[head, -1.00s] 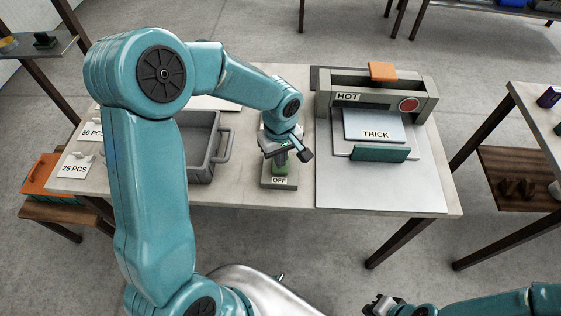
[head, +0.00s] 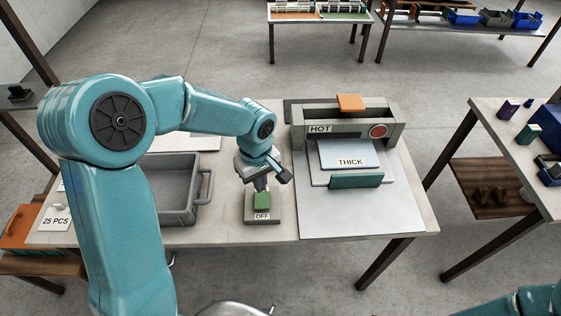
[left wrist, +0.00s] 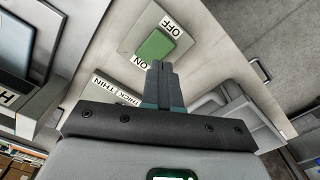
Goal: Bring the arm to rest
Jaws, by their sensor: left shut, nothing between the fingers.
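My left gripper (head: 261,184) is shut and empty, just above and behind the green rocker switch (head: 262,201) on the table. The switch sits on a grey base marked OFF on its near side. In the left wrist view, the shut fingers (left wrist: 161,68) point toward the green switch (left wrist: 155,46), with a gap that I cannot measure. ON and OFF labels show on its base there. Of my right arm, only a teal part shows at the bottom right corner of the head view; its gripper is out of the picture.
A grey bin (head: 172,188) stands left of the switch. A press marked HOT (head: 345,128), with a THICK plate (head: 349,155), stands to the right. A card reading 25 PCS (head: 56,219) lies at the left. Another table (head: 490,112) stands at the far right.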

